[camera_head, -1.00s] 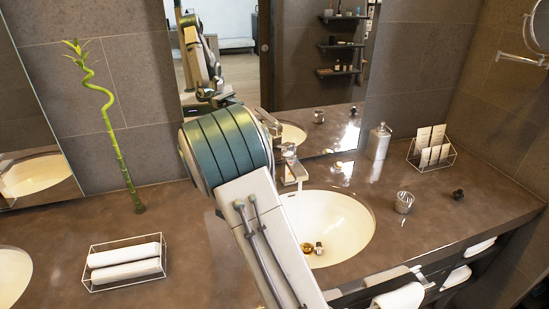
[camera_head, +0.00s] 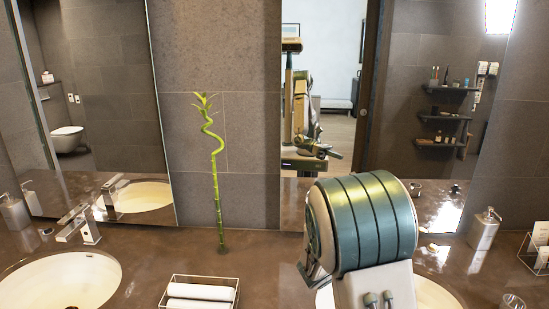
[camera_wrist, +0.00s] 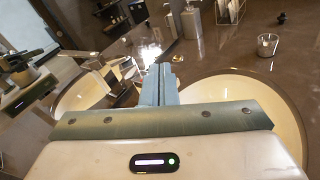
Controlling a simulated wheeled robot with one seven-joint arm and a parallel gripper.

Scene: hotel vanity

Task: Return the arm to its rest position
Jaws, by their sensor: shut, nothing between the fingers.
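My gripper (camera_wrist: 160,82) shows in the wrist view with its two fingers together and nothing between them. It points over the right-hand basin (camera_wrist: 225,95), near the chrome faucet (camera_wrist: 122,70). In the head view the green-banded joint of my arm (camera_head: 372,222) fills the lower right of centre and hides the faucet and most of that basin (camera_head: 432,292). The gripper itself is hidden in the head view.
A glass tumbler (camera_wrist: 267,45) stands beside the basin. A soap bottle (camera_head: 484,229) is at the back right. A bamboo stalk (camera_head: 218,190), a wire tray of rolled towels (camera_head: 200,292) and the left basin (camera_head: 62,282) are to the left. Mirrors (camera_head: 400,100) stand close behind.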

